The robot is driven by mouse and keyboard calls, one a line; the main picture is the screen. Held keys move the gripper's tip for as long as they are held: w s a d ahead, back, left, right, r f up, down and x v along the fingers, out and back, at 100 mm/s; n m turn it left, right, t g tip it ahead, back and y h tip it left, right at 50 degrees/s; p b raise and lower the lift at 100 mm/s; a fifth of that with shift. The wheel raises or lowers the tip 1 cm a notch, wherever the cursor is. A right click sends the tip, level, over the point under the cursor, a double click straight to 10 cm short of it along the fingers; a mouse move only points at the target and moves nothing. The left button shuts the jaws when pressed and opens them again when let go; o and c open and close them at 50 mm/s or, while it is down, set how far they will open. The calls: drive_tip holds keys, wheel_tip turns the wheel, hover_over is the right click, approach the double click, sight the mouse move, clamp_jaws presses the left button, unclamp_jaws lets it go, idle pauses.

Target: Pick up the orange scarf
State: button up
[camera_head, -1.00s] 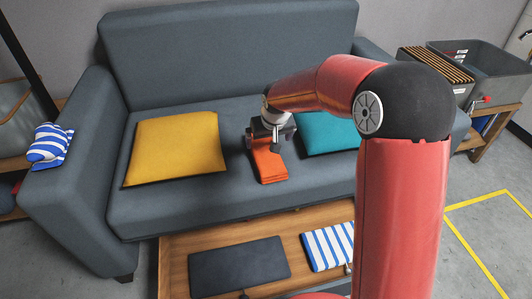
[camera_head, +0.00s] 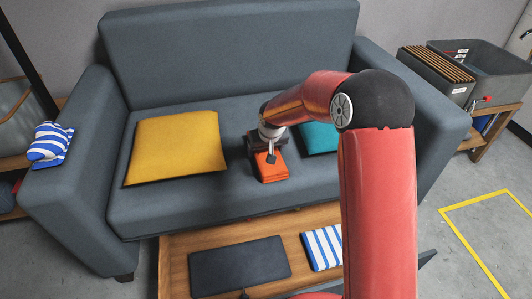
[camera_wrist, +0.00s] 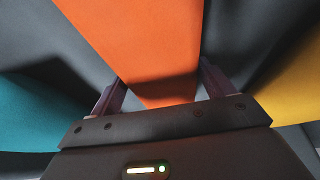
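The orange scarf (camera_head: 271,166) lies folded on the seat of the grey sofa, between the yellow and teal cushions. My gripper (camera_head: 262,143) is low over its far end, pointing down. In the wrist view the scarf (camera_wrist: 150,40) runs between the two fingers of my gripper (camera_wrist: 162,80). The fingers are spread, one along each side of it, and I see no clear squeeze on the cloth. The scarf's far end is hidden by my gripper in the head view.
A yellow cushion (camera_head: 176,147) lies left of the scarf and a teal cushion (camera_head: 319,138) right of it. A wooden coffee table (camera_head: 178,255) stands in front with a dark flat item (camera_head: 240,267) and a striped blue-white cloth (camera_head: 322,247).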

drive_tip(key=c, duration=0.6)
drive_tip(key=shift+r, duration=0.1)
